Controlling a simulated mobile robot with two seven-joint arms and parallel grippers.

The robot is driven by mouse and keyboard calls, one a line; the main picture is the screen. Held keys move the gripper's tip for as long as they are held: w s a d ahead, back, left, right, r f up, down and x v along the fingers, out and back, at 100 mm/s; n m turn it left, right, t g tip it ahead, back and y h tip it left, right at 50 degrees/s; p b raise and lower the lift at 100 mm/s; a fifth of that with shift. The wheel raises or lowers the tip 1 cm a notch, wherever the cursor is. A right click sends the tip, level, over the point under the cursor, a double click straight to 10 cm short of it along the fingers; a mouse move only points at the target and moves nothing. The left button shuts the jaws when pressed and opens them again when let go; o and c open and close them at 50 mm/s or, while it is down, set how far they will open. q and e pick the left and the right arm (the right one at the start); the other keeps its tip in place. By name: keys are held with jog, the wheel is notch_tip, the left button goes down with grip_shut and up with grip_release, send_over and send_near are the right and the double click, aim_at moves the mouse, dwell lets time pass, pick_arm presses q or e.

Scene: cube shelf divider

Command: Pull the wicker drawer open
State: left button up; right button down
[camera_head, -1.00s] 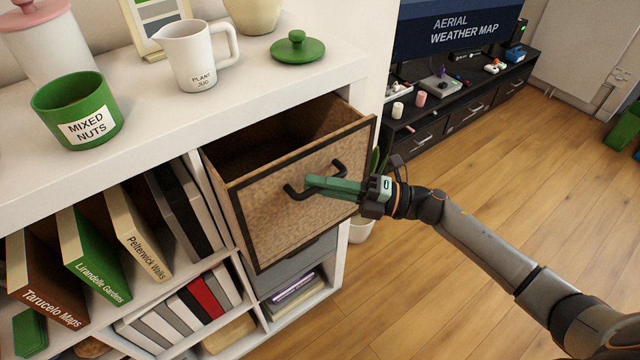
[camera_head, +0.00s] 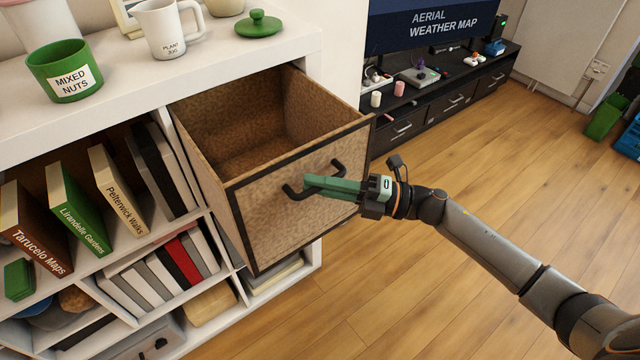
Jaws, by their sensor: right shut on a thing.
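The wicker drawer (camera_head: 275,222) is a brown woven box with a dark-edged front, pulled well out of the upper right cubby of the white shelf (camera_head: 285,45). Its inside shows and looks empty. A dark bar handle (camera_head: 293,192) is on its front. My right gripper (camera_head: 318,186) comes in from the right with green fingers shut on the handle; the fingers hide the handle's middle. My left gripper is not in view.
A green mixed nuts pot (camera_head: 66,72), a white jug (camera_head: 162,30) and a green lid (camera_head: 259,22) stand on the shelf top. Books (camera_head: 75,210) fill cubbies at left. A black TV stand (camera_head: 440,100) is behind. The wooden floor at right is clear.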

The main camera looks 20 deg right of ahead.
jog(key=shift+s, duration=0.1)
jog(key=c, duration=0.9)
grip_release()
jog(key=shift+o, duration=0.2)
jog(key=b+v, duration=0.2)
jog(key=v, duration=1)
jog(key=shift+d+b, duration=0.3)
jog(key=shift+b, duration=0.05)
jog(key=shift+a, duration=0.1)
